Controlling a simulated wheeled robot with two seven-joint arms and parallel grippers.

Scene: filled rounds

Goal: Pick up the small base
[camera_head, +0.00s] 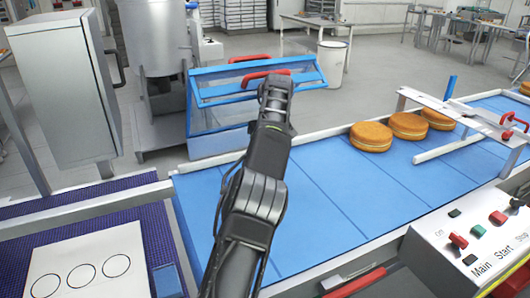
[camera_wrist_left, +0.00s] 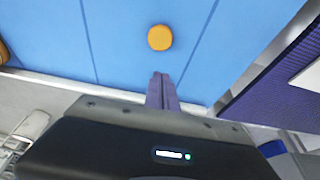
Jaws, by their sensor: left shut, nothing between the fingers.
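The small base (camera_wrist_left: 160,38) is a small orange-yellow round piece on the blue belt (camera_wrist_left: 120,40), seen in the left wrist view. In the head view I cannot see it; my left arm covers that part of the belt. My left gripper (camera_wrist_left: 162,78) has its fingers together with nothing between them. The fingers point towards the small base, with a visible gap in the picture. How high they are above the belt is hard to tell. In the head view the fingertips cannot be made out. My right gripper is in neither view.
Several larger filled rounds (camera_head: 370,137) sit on the belt to the right, by a white guide bar (camera_head: 450,147). A blue frame with red handles (camera_head: 205,97) stands behind the belt. A white card with circles (camera_head: 87,272) lies on the purple mat (camera_head: 155,235). A control panel (camera_head: 478,238) is front right.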

